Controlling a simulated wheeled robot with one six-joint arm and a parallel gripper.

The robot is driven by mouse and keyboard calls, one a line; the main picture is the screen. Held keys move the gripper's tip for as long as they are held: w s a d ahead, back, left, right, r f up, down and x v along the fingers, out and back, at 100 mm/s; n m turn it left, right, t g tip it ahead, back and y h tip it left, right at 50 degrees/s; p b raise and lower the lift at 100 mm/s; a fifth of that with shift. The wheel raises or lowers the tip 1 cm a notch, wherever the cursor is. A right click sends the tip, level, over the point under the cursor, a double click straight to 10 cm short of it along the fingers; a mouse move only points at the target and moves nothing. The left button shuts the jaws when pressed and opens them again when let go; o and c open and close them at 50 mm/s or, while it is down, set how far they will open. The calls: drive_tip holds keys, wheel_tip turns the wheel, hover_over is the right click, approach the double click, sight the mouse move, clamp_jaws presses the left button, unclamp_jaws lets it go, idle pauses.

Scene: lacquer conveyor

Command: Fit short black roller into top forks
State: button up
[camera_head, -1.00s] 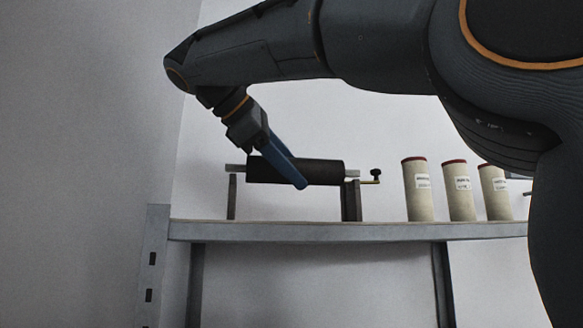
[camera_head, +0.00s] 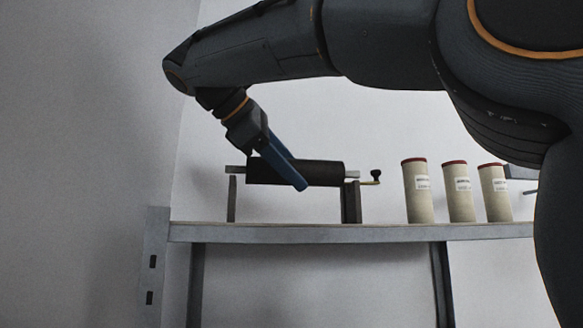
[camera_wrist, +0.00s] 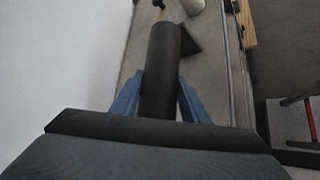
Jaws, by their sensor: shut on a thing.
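The short black roller (camera_head: 322,173) lies level, with a pale shaft end showing at each side. My gripper (camera_head: 300,183) is shut on it with blue fingers, one of them across its front in the head view. In the wrist view the roller (camera_wrist: 160,75) runs away from me between both fingers. The top forks are two dark uprights on the shelf, a left fork (camera_head: 232,198) and a right fork (camera_head: 351,202). The shaft ends are at the fork tops. I cannot tell whether they are seated in the slots. A small crank-like part (camera_head: 376,177) is beside the right fork.
The metal shelf (camera_head: 300,231) carries the forks. Three beige cylinders with red tops, the nearest one (camera_head: 417,195) among them, stand right of the forks. A grey wall is close on the left.

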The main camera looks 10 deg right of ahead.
drive_tip(key=shift+f+b, duration=0.65)
drive_tip(key=shift+f, duration=0.8)
idle(0.4)
drive_tip(key=o, duration=1.5)
drive_tip(key=shift+c, duration=0.2)
drive_tip(key=b+v, duration=0.1)
drive_tip(key=v, duration=0.7)
